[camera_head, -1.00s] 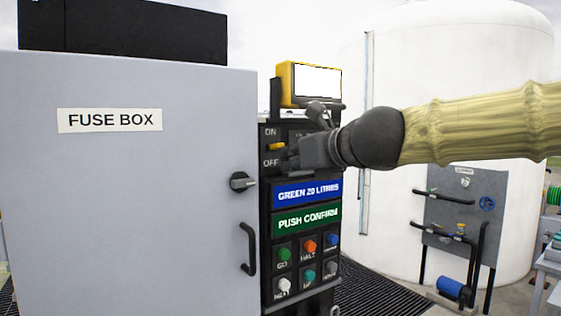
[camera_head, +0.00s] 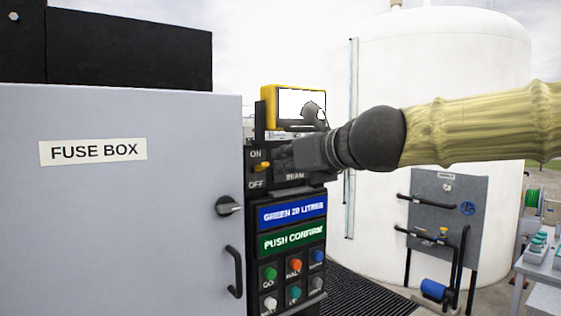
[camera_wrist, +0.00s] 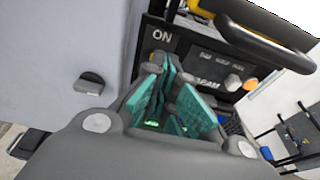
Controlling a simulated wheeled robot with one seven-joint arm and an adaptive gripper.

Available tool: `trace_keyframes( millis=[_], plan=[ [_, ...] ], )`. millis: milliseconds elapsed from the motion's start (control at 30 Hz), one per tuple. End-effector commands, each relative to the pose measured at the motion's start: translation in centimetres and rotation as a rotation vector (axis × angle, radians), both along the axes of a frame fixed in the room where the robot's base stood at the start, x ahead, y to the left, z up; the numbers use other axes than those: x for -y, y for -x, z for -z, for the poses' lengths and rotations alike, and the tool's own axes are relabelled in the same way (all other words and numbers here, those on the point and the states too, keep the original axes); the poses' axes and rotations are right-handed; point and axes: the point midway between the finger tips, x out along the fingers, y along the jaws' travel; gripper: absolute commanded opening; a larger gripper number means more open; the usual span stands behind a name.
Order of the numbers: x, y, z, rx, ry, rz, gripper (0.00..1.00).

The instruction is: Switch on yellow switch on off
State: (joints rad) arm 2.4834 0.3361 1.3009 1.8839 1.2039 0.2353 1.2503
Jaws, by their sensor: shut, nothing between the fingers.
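The yellow switch (camera_head: 262,166) is a small lever on the black control panel (camera_head: 250,215), between the ON label above and the OFF label below. It sits near mid-height between the labels, so its exact state is hard to tell. My gripper (camera_head: 279,160) is shut and empty, with its fingertips just right of the lever at about its height. I cannot tell if they touch. In the wrist view, my gripper (camera_wrist: 172,75) shows teal finger pads below the ON label (camera_wrist: 162,37).
The grey fuse box (camera_head: 120,220) with its knob and handle stands close on the left. A yellow-framed screen (camera_head: 299,103) sits above the panel. Blue and green displays and several coloured buttons lie below. A white tank (camera_head: 440,110) stands behind on the right.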

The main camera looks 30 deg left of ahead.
Motion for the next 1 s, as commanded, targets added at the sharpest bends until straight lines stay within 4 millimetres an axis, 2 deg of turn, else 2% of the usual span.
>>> trace_keyframes(
  millis=[33, 400, 1000],
  plan=[
    [0.3, 0.1, -1.1, 0.000, -0.001, 0.000, 0.00],
    [1.8, 0.7, -4.1, -0.001, -0.001, -0.003, 0.00],
    [2.1, 0.8, -4.3, -0.001, 0.001, -0.004, 0.00]
  ],
)
